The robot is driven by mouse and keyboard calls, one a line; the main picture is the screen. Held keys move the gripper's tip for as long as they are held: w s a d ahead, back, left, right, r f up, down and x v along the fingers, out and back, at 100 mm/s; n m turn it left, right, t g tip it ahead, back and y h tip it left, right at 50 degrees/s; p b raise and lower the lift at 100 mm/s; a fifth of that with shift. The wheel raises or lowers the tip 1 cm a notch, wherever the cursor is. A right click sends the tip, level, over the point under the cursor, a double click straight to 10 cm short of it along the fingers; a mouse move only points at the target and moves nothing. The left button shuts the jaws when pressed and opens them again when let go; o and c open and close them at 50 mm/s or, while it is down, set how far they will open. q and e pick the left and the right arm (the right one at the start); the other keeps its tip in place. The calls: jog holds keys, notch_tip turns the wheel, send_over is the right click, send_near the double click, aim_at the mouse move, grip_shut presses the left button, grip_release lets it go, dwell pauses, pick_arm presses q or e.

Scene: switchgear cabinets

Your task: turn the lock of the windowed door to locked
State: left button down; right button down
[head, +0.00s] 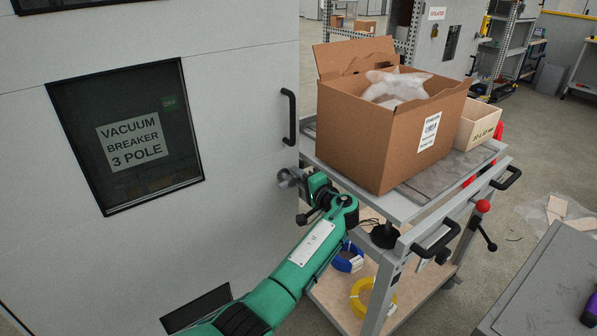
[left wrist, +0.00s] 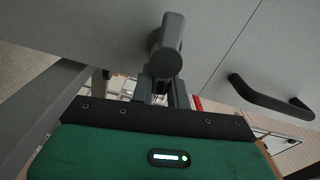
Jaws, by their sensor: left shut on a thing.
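The windowed door (head: 235,195) is a light grey cabinet door with a dark window (head: 128,135) at the left of the head view. A black handle (head: 289,117) is on its right side, and it also shows in the left wrist view (left wrist: 270,97). The grey lock (head: 287,176) sits below the handle, partly hidden by my green left gripper (head: 303,182). In the left wrist view the lock's knob (left wrist: 167,48) stands out from the door, and my left gripper (left wrist: 160,92) is shut on it. Which way the lock is turned is hard to tell. My right gripper is not in view.
A cart (head: 403,205) stands close to the right of my left gripper, carrying an open cardboard box (head: 375,128) and a smaller box (head: 476,123). Cable coils (head: 374,297) lie on its lower shelf. A grey table (head: 555,285) is at the lower right.

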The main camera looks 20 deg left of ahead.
pick_arm(q)
jog(key=shift+f+m+p, duration=0.15)
jog(key=shift+m+p, duration=0.25)
jog(key=shift+m, duration=0.6)
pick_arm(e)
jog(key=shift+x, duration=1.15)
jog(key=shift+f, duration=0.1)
pick_arm(q)
jog(key=c, duration=1.4)
grip_release()
jog(key=shift+w+d+f, duration=0.1)
jog(key=shift+o, duration=0.2)
jog(key=v, duration=1.3)
jog(key=shift+s+d, duration=0.25)
jog(key=shift+s, duration=0.05)
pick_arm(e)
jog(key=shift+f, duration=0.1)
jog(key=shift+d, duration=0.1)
